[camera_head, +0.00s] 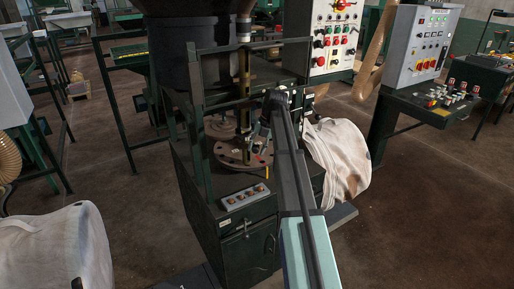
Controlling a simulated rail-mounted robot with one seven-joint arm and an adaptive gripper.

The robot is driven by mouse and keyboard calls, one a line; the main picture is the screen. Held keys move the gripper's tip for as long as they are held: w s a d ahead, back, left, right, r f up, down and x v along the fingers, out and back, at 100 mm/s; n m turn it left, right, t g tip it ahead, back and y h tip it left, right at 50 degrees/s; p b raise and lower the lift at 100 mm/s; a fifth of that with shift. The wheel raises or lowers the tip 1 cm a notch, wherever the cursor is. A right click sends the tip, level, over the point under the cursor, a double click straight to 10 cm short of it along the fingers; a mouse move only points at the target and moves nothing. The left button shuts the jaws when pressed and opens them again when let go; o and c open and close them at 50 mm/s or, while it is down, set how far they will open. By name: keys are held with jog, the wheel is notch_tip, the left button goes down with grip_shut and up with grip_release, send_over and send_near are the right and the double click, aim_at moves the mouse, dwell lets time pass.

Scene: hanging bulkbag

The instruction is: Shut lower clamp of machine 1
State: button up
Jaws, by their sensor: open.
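The dark green machine (195,160) stands in the middle under a large black hopper (190,45). A round metal flange plate (232,155) lies on its top, with a yellowish upright post (243,75) rising behind my arm's end. My arm reaches in from the bottom, and my gripper (262,148) hangs low over the right side of the flange, small and dark. It is open; I see nothing held in it. Small yellow and red parts show beside it. The lower clamp cannot be clearly told apart here, and my arm hides part of this area.
A small grey button box (245,197) sits on the machine's front edge. Green frame bars (197,105) stand around the flange. Control panels (337,35) stand behind. Floor at right is clear.

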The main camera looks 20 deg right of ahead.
jog(key=shift+r, duration=0.1)
jog(key=v, duration=0.7)
jog(key=shift+r, duration=0.15)
jog(key=shift+d, duration=0.1)
